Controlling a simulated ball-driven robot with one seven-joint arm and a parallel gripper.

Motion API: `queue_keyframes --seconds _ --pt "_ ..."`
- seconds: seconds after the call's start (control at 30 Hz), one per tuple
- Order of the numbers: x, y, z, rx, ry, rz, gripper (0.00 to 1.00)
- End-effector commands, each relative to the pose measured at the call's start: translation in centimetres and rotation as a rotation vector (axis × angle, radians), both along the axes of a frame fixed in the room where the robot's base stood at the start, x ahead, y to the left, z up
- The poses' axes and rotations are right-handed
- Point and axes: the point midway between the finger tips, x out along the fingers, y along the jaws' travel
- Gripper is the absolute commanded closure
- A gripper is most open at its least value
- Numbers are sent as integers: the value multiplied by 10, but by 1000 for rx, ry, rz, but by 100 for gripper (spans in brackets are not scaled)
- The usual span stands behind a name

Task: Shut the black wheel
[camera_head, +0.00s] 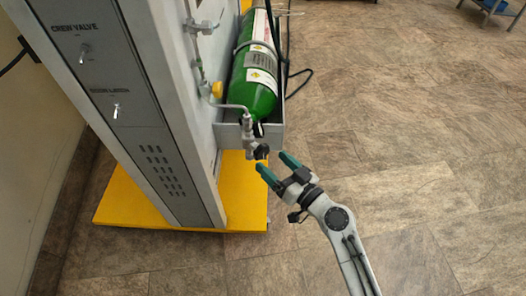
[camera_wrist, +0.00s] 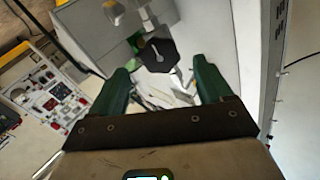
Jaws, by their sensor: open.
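The black wheel (camera_head: 261,151) is a small dark knob on the valve at the neck of the green cylinder (camera_head: 252,80). In the wrist view the wheel (camera_wrist: 158,55) is a dark many-sided disc with a light mark on its face. My gripper (camera_head: 278,167) is open, its green fingertips just in front of and below the wheel. In the wrist view the wheel lies beyond and between the two fingers, nearer the top of the picture. I cannot tell whether either finger touches it. Nothing is between the fingers at their base.
A grey cabinet (camera_head: 133,100) with switches stands left of the cylinder on a yellow base (camera_head: 245,200). A metal pipe with a yellow knob (camera_head: 217,89) runs beside the cylinder. A grey bracket (camera_head: 272,137) surrounds the cylinder's lower end.

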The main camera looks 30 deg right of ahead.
Motion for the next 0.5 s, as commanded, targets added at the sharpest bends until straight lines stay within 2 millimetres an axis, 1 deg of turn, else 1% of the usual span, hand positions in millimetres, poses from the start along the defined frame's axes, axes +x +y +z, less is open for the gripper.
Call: queue_keyframes --seconds 0.03,0.2,0.33,0.5 --pt "11 2 2 -1 -2 0 21" --pt "35 7 1 0 0 1 21" --pt "47 10 0 0 1 1 21" --pt "52 11 0 -1 1 0 21"
